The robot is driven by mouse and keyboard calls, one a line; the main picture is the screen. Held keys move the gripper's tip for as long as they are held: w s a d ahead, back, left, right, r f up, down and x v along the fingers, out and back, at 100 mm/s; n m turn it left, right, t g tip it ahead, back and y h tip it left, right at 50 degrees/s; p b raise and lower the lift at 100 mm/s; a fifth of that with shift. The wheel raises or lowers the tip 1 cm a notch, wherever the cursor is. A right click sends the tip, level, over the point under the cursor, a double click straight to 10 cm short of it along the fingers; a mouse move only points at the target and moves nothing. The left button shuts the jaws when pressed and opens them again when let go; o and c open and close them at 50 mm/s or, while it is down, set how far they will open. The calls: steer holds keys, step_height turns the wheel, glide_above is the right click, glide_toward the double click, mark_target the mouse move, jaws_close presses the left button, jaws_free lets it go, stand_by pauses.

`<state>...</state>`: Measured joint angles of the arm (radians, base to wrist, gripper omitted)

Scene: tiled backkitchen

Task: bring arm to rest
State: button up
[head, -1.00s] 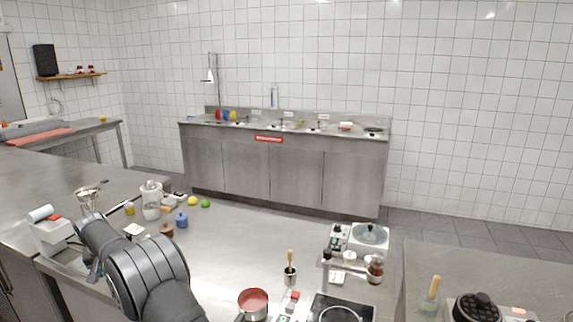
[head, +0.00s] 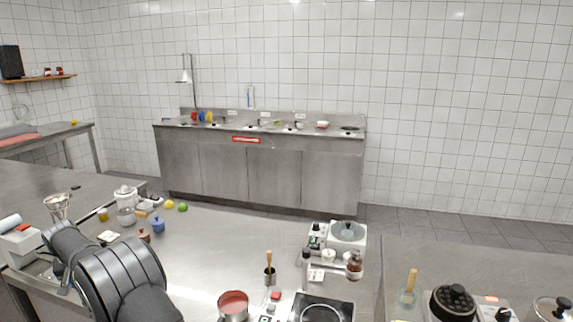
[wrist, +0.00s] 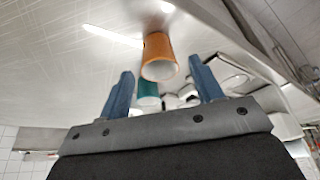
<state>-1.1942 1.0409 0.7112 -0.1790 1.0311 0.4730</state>
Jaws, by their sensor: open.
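My arm (head: 115,275) stands folded at the lower left of the head view, over the near left part of the steel counter (head: 205,255). My gripper (wrist: 160,70) shows in the wrist view with its two blue fingers spread wide. It is open and nothing is clamped in it. An orange cup (wrist: 157,48) shows in the gap between the fingertips, seemingly beyond them. A teal cup (wrist: 148,89) shows behind it. In the head view the arm's own links hide the gripper.
A red-filled saucepan (head: 233,303), hob (head: 322,310) and scale-like appliance (head: 347,233) stand to the right. The counter's middle is mostly clear. A sink unit (head: 250,170) lines the back wall.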

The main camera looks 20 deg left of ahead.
steer(key=v, duration=0.9)
steer(key=x, duration=1.1)
steer(key=shift+w+f, duration=0.1)
steer(key=shift+f, duration=0.3)
step_height(320, 180, up, 5)
steer(key=shift+w+d, duration=0.1)
steer(key=shift+w, duration=0.05)
steer(key=w+d+r, duration=0.6)
steer(key=d+r, duration=0.4)
steer(key=r, duration=0.2)
steer(key=w+d+m+h, duration=0.1)
steer(key=w+d+m, duration=0.2)
steer(key=w+d, duration=0.4)
steer(key=w+d+r+m+h, duration=0.1)
steer(key=w+d+m, duration=0.2)
steer(key=d, duration=1.4)
steer(key=w+d+m+t+h, duration=0.1)
steer(key=w+d+m, duration=0.1)
steer(key=w+d, duration=0.9)
steer(key=shift+d+r+m, duration=0.3)
steer(key=shift+d+m, duration=0.1)
steer(key=shift+d, duration=0.2)
